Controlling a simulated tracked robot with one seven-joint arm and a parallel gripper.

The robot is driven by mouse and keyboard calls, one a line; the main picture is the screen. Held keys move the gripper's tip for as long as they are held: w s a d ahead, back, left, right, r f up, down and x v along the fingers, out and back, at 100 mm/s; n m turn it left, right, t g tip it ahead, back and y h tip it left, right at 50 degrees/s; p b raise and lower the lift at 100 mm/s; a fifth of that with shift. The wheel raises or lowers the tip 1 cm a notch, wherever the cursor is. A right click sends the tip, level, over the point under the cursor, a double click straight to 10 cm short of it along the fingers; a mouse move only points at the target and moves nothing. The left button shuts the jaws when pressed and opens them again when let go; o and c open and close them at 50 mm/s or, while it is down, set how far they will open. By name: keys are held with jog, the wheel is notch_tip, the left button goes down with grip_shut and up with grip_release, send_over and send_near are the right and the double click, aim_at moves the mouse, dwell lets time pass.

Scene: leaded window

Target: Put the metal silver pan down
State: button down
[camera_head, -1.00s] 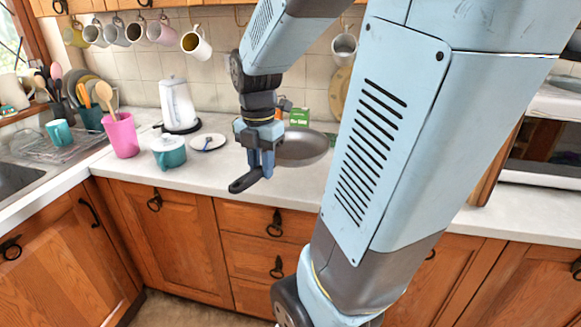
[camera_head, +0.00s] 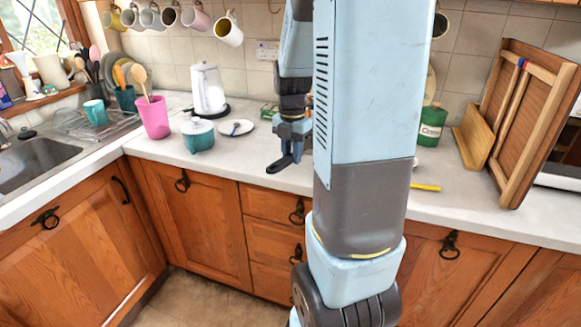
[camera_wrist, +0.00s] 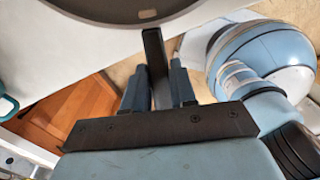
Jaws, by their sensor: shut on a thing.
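The silver pan (camera_wrist: 100,9) shows in the wrist view as a grey metal rim and base along the top edge. Its dark handle (camera_wrist: 153,50) runs down from the rim between my fingers. My gripper (camera_wrist: 157,82) is shut on this handle. In the head view my gripper (camera_head: 291,145) is over the worktop's front part, and the handle's dark end (camera_head: 277,167) pokes out toward the front edge. My own arm hides the pan's bowl in that view. I cannot tell whether the pan touches the worktop.
Left of my gripper on the worktop (camera_head: 228,160) stand a teal pot (camera_head: 198,138), a saucer (camera_head: 237,128), a white kettle (camera_head: 208,90) and a pink cup (camera_head: 153,118). At right are a green bottle (camera_head: 431,126), a yellow object (camera_head: 425,187) and leaning wooden boards (camera_head: 530,120).

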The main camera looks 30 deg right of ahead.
jog(key=shift+w+d+f, duration=0.35)
jog(key=shift+w+f, duration=0.2)
jog(key=shift+f, duration=0.2)
jog(key=shift+w+d+f, duration=0.35)
jog(key=shift+w+f, duration=0.15)
jog(key=shift+f, duration=1.75)
jog(key=c, duration=0.8)
grip_release()
notch_tip(320, 180, up, 11)
jog(key=shift+s+a+r+m+t, duration=0.95)
jog(key=shift+s+a+r+m, duration=0.85)
jog(key=shift+s+a+m, duration=1.55)
jog(key=shift+s+a+r+m+t, duration=0.9)
jog(key=shift+s+a+r+m, duration=1.2)
jog(key=shift+m, duration=2.15)
jog(key=shift+s+a+r+m+t, duration=0.95)
jog(key=shift+s+a+r+m, duration=0.55)
jog(key=shift+s+a+m, duration=1.95)
